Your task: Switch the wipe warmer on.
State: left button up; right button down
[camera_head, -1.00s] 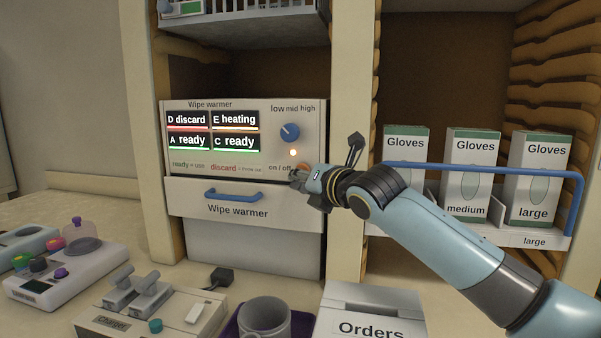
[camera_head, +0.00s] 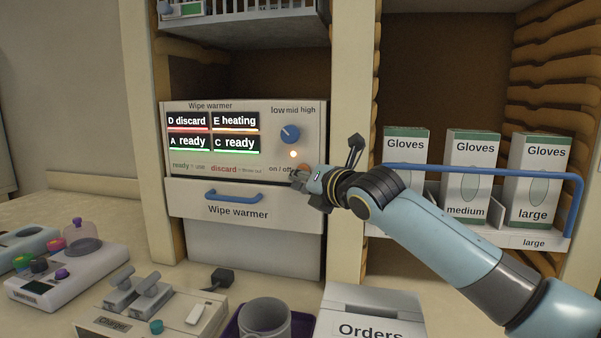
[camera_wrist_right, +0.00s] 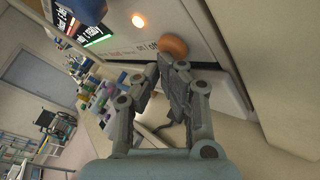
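The wipe warmer (camera_head: 265,187) sits in the shelf bay, its front panel showing lit labels, a blue knob (camera_head: 289,133) and a glowing orange light (camera_head: 293,154). The orange on/off button (camera_wrist_right: 174,47) shows in the right wrist view, beside the lit light. In the head view my right gripper covers most of it. My right gripper (camera_head: 298,178) is at the panel's lower right corner. In the wrist view its fingers are together and empty, with the tips just by the button; I cannot tell whether they touch it. My left gripper is not in view.
Glove boxes (camera_head: 473,178) stand behind a blue rail (camera_head: 485,168) at the right. An upright post (camera_head: 350,90) divides the bays. A charger (camera_head: 150,310), a grey mug (camera_head: 265,318) and an Orders box (camera_head: 370,308) stand on the counter in front.

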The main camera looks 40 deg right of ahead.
jog(key=shift+s+a, duration=0.2)
jog(key=s+a+p, duration=0.1)
jog(key=s+a, duration=0.1)
jog(key=s+a+p, duration=0.1)
jog(key=a+p, duration=0.1)
jog(key=shift+s+a, duration=0.25)
jog(key=shift+s, duration=0.15)
dwell(0.6)
